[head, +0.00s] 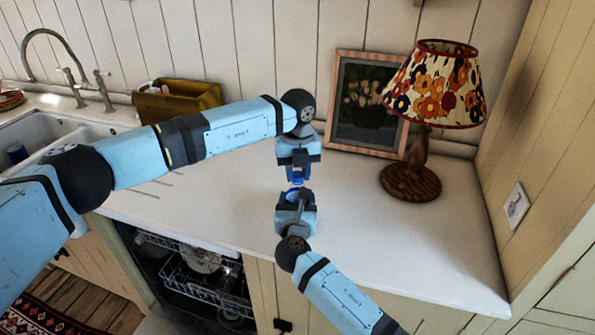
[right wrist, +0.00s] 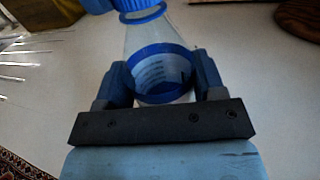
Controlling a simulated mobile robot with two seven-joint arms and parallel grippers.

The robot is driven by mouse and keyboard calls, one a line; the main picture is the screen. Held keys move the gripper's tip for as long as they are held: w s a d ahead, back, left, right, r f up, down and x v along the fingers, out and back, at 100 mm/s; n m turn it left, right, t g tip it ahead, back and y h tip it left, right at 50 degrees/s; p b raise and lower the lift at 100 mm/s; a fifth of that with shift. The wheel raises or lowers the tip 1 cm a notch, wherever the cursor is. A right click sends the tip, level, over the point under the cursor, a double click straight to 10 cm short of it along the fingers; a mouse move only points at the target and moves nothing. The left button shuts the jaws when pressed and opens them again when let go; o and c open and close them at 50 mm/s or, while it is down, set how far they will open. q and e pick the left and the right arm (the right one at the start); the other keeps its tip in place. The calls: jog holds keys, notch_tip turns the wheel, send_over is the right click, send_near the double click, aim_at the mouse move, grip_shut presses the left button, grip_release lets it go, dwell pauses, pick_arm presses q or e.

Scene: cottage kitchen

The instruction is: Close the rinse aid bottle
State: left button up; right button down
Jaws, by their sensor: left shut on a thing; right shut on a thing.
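The rinse aid bottle (right wrist: 138,42) is clear, with a blue printed label, and shows in the right wrist view. My right gripper (right wrist: 163,75) is shut on its body, one finger on each side. In the head view my right gripper (head: 296,199) comes from below and the bottle is mostly hidden. A blue cap (right wrist: 128,4) is at the top edge of the right wrist view, just above a blue neck ring (right wrist: 143,15). My left gripper (head: 297,178) is shut on the cap, directly above the right gripper. I cannot tell how firmly the cap sits on the neck.
A lamp with a flowered shade (head: 434,85) and a framed picture (head: 366,105) stand behind on the white counter (head: 400,240). A yellow box (head: 178,98) and the sink (head: 45,130) are at the left. An open dishwasher (head: 200,275) lies below the counter. The counter's right part is clear.

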pick_arm(q)
jog(key=m, duration=2.2)
jog(key=shift+m, duration=0.4)
jog(key=o, duration=1.1)
jog(key=shift+f, duration=0.1)
notch_tip(320, 180, up, 12)
jog(key=shift+r, duration=0.1)
